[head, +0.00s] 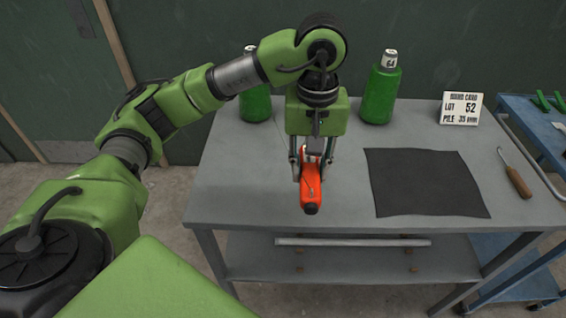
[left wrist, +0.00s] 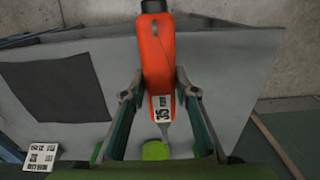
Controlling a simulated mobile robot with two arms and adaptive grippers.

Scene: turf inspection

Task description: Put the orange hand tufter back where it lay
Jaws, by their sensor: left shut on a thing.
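The orange hand tufter (head: 311,187) is held in my left gripper (head: 313,172) above the grey table (head: 240,190). Its black end points toward the table's front edge. In the left wrist view the tufter (left wrist: 158,60) lies between the two fingers of my left gripper (left wrist: 163,95), and a label reading 35 shows on it. I cannot tell exactly how high it is above the tabletop. My right gripper is not in view.
A dark mat (head: 425,183) lies right of the tufter. Green bottles stand behind, one at right (head: 381,88) and one partly hidden (head: 255,103). A card reading LOT 52 (head: 461,108) and a wooden-handled tool (head: 517,178) are further right. The table's left part is clear.

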